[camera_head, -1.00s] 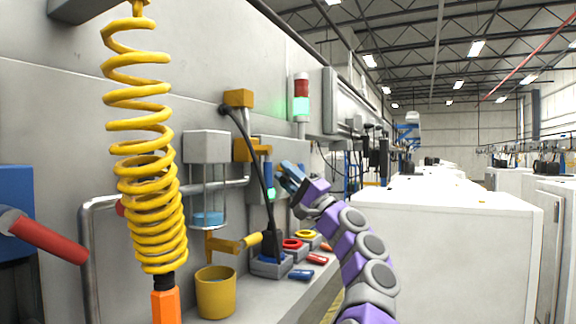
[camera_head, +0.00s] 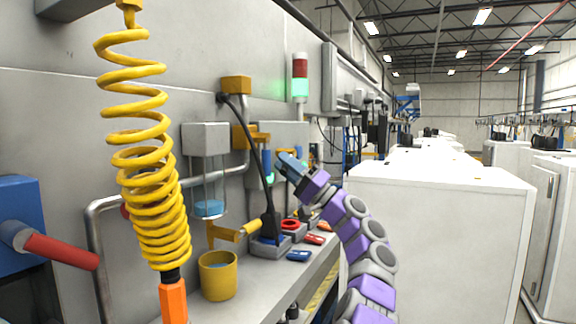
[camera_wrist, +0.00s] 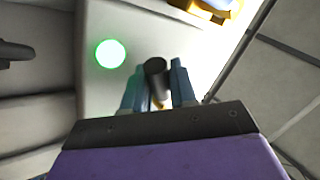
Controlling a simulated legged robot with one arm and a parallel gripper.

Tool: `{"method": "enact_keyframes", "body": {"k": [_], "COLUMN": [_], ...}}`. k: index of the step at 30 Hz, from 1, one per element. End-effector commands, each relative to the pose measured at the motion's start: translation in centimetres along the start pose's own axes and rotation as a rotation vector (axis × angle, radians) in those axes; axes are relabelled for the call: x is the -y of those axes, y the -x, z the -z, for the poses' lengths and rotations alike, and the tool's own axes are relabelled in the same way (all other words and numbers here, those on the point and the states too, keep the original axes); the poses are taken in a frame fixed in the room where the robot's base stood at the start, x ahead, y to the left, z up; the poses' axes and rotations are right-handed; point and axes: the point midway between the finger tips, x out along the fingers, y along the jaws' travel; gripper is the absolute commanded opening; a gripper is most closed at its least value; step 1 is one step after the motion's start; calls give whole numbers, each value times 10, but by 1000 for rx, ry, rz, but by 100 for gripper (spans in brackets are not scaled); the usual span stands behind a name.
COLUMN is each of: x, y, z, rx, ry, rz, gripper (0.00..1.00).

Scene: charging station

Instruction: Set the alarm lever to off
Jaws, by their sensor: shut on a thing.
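In the wrist view, a dark cylindrical handle (camera_wrist: 155,70), seemingly the alarm lever's, sits between the two blue fingers of my gripper (camera_wrist: 158,84). The fingers are shut on it. A small yellow part shows just below it between the fingers. A round green light (camera_wrist: 110,53) glows on the pale panel to the left. In the head view my gripper (camera_head: 283,160) is at the wall box (camera_head: 290,132), which bears blue and yellow parts. The lever is hidden or too small to make out there.
A signal tower (camera_head: 300,78) glows green above the box. A black cable plug (camera_head: 269,226), a yellow cup (camera_head: 218,275) and small coloured parts sit on the bench (camera_head: 262,275). A coiled yellow hose (camera_head: 150,180) hangs at left. White cabinets (camera_head: 440,235) stand at right.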

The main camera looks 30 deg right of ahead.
Motion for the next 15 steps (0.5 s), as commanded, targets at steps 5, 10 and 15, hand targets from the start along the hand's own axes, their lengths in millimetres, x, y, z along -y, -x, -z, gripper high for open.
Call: {"method": "enact_keyframes", "body": {"k": [5, 10, 15], "x": [-8, -6, -5], "y": [2, 1, 1], "z": [-2, -1, 0], "rx": [5, 3, 1], "ry": [-5, -4, -4], "rz": [-12, -9, -7], "gripper": [32, 33, 33]}}
